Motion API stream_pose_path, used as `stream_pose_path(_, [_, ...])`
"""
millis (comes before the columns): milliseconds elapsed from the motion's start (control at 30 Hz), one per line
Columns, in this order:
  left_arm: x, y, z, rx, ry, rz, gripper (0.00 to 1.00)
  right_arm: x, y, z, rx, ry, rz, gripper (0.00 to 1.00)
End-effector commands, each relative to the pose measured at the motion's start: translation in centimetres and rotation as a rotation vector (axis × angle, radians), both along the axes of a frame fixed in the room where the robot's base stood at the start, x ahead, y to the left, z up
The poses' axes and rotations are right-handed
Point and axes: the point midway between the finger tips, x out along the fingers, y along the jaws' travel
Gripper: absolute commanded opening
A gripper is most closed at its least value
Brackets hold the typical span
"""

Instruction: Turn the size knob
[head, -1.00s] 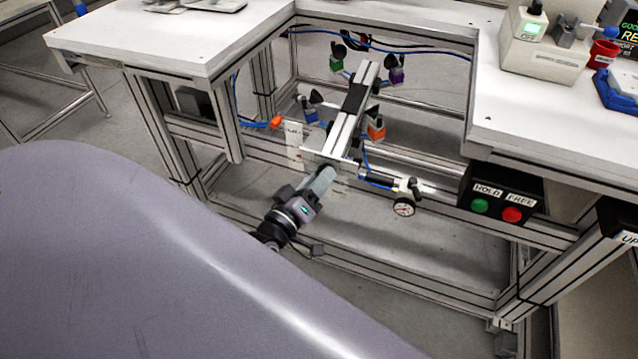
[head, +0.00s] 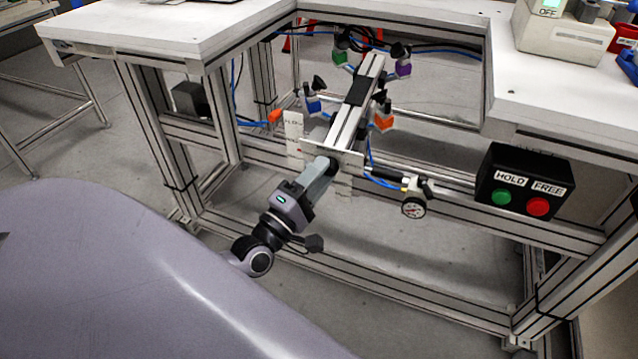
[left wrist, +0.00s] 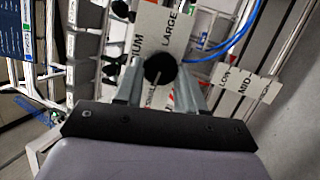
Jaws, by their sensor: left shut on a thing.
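The size knob (left wrist: 160,69) is a round black knob with a pale pointer line, seen in the left wrist view. It sits on a white plate (left wrist: 152,32) lettered "LARGE" and "MEDIUM", with another word partly hidden. My left gripper (left wrist: 160,82) is shut on the knob, one finger on each side. In the head view, my left gripper (head: 322,172) reaches the front end of the metal rail fixture (head: 352,105), and the knob is hidden there behind the gripper. My right gripper is not in view.
A black box (head: 525,180) with green HOLD and red FREE buttons is mounted on the frame at right. A pressure gauge (head: 413,208) sits between it and my arm. White tabletops (head: 180,35) flank the recess. Blue hoses run behind the rail.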

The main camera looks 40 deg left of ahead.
Motion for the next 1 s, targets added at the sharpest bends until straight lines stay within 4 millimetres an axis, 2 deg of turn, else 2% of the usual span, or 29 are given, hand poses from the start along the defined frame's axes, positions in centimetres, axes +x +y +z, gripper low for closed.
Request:
stream_pose_path(167, [0.02,0.00,-0.26,-0.065,-0.015,-0.019,0.09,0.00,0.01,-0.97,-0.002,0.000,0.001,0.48])
stream_pose_path(467, [0.03,0.01,-0.13,-0.104,-0.024,-0.030,0.09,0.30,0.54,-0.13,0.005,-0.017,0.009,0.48])
stream_pose_path(767, [0.03,0.02,-0.11,-0.104,-0.024,-0.030,0.09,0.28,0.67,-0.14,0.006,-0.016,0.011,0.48])
stream_pose_path(800, [0.03,0.02,-0.11,-0.104,-0.024,-0.030,0.43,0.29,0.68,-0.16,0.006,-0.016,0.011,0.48])
stream_pose_path(867, [0.03,0.02,-0.11,-0.103,-0.024,-0.029,0.62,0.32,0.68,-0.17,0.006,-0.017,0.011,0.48])
stream_pose_path(900, [0.03,0.02,-0.11,-0.103,-0.024,-0.029,0.65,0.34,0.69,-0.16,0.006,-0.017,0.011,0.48])
stream_pose_path(1000, [0.03,0.01,-0.11,-0.103,-0.024,-0.029,0.65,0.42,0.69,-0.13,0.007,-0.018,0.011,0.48])
